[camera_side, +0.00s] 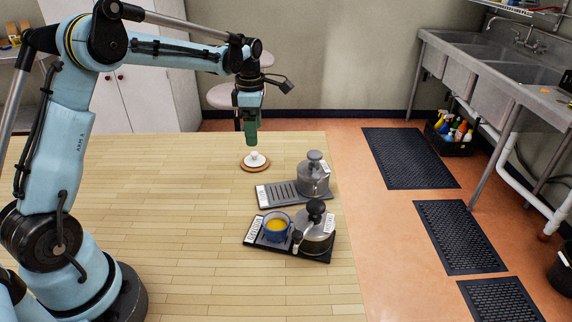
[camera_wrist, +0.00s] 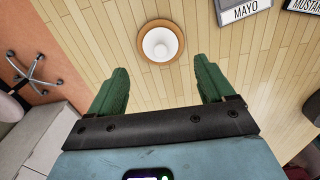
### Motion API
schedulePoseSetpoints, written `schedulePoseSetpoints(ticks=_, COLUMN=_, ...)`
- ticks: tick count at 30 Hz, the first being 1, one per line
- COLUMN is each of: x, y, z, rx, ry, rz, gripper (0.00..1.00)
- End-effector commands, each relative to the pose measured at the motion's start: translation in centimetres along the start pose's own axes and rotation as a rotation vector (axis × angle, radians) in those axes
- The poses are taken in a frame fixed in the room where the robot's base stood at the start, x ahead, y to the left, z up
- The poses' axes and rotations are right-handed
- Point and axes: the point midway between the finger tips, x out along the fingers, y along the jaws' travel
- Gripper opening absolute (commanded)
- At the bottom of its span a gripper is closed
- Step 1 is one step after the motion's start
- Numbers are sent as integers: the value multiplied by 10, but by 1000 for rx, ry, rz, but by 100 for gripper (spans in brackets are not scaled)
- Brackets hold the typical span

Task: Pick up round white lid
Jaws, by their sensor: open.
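The round white lid (camera_side: 254,158) with a small knob rests on a round brown wooden coaster (camera_side: 243,166) on the wooden table. In the wrist view the lid (camera_wrist: 161,44) sits inside the coaster's ring (camera_wrist: 144,38), a little beyond the fingertips and between their lines. My gripper (camera_side: 252,140) is above the lid and points down. Its two green fingers are spread apart and empty in the wrist view (camera_wrist: 160,74). The lid and the fingers look apart.
A dark tray (camera_side: 270,196) labelled MAYO holds a metal pot (camera_side: 313,176) right of the lid. A nearer tray (camera_side: 318,257) holds a blue cup (camera_side: 276,230) of yellow sauce and a black-knobbed pot (camera_side: 316,236). The table left of the lid is clear.

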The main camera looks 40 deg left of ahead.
Motion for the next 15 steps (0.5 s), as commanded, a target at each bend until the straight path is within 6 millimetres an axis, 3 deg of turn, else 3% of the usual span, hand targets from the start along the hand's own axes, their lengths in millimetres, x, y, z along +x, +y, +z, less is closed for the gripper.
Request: schedulePoseSetpoints(ticks=15, x=55, y=0, z=-3, rx=1, ry=0, rz=1, gripper=82)
